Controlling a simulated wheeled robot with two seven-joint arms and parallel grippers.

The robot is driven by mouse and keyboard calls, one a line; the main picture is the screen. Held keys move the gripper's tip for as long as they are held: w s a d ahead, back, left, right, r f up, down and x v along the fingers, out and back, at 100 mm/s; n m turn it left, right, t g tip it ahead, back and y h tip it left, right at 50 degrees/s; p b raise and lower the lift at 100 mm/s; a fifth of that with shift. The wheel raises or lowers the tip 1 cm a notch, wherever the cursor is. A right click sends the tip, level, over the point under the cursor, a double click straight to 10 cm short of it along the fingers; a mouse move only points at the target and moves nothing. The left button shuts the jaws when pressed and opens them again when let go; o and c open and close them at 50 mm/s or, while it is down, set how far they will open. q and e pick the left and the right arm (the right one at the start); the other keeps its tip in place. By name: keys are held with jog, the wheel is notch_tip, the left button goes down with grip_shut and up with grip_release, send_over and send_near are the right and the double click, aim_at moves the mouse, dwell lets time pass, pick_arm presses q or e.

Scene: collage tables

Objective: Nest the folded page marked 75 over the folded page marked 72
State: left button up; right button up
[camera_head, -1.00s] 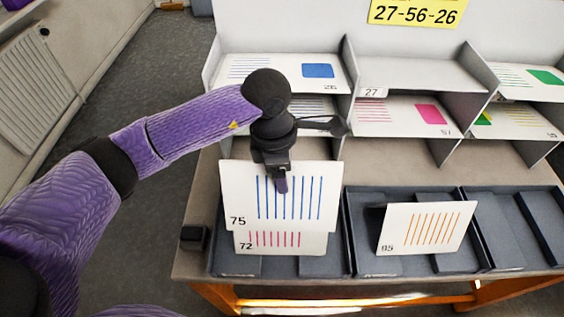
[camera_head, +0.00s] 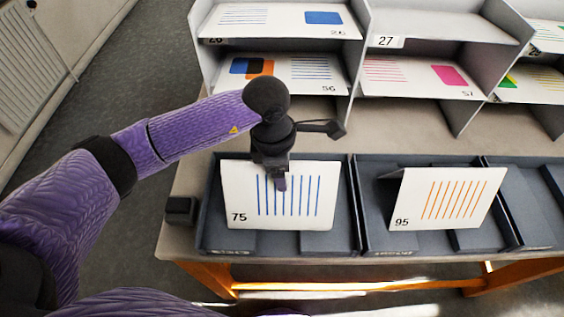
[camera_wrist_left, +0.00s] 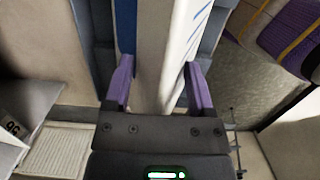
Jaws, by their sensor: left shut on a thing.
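The folded page marked 75 (camera_head: 240,195), white with blue upright lines, stands in the left dark tray compartment (camera_head: 213,215). My left gripper (camera_head: 281,185) is shut on its top fold. In the left wrist view, the purple fingertips (camera_wrist_left: 160,85) straddle the ridge of the white page (camera_wrist_left: 158,50). The page marked 72 cannot be seen now; page 75 fills the place where it showed. I cannot tell how closely the two sit. My right gripper is out of view.
A folded page marked 95 (camera_head: 460,200) with orange lines stands in the neighbouring compartment. A shelf (camera_head: 440,27) holding flat pages marked 26, 56 (camera_head: 310,70) and 57 (camera_head: 410,75) rises behind. A small black block (camera_head: 181,210) sits left of the tray.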

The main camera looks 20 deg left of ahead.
pick_arm(q)
jog(key=o, duration=1.2)
jog(key=shift+c, duration=0.2)
jog(key=r, duration=0.3)
jog(key=r+p, duration=0.1)
jog(key=r, duration=0.2)
jog(key=a+r+p, duration=0.1)
jog(key=r, duration=0.3)
jog(key=shift+s+a, duration=0.1)
jog(key=shift+s, duration=0.1)
jog(key=shift+f, duration=0.1)
